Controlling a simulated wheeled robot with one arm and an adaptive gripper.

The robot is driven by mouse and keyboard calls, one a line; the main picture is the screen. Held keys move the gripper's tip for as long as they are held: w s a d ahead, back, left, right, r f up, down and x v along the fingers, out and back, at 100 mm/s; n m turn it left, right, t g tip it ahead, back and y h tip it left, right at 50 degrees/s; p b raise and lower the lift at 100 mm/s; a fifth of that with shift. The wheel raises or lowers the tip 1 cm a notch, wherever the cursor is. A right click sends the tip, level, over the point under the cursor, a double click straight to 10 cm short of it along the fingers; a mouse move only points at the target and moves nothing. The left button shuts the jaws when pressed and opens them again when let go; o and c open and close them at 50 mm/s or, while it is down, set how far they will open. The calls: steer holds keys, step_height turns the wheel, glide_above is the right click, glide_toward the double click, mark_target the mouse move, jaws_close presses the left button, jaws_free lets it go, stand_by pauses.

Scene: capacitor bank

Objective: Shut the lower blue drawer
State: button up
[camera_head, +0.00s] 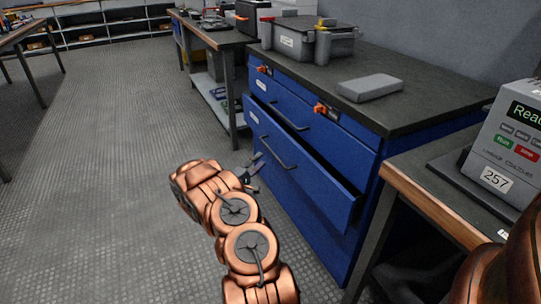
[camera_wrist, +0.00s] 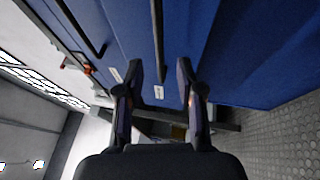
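The lower blue drawer (camera_head: 305,187) is pulled out of the blue cabinet; its front stands clear of the cabinet face and a gap shows behind its top edge. It has a dark bar handle (camera_head: 273,152) and a small white label near its left end. My gripper (camera_head: 254,170) is in front of the drawer's left part, near the handle. Whether the fingers touch the front cannot be told.
The upper drawer (camera_head: 300,107) looks shut, with orange clips (camera_head: 320,110) above it. A grey bin (camera_head: 322,42) and a flat grey box (camera_head: 369,87) sit on the dark cabinet top. A bench with a device (camera_head: 510,140) stands at right. The floor (camera_head: 110,150) at left is clear.

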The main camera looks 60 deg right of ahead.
mark_target(271, 151)
steer(key=b+x, duration=0.2)
steer(key=x, duration=0.5)
steer(key=shift+s+d+r, duration=0.1)
steer(key=shift+d, duration=0.05)
jaws_close()
stand_by(0.6)
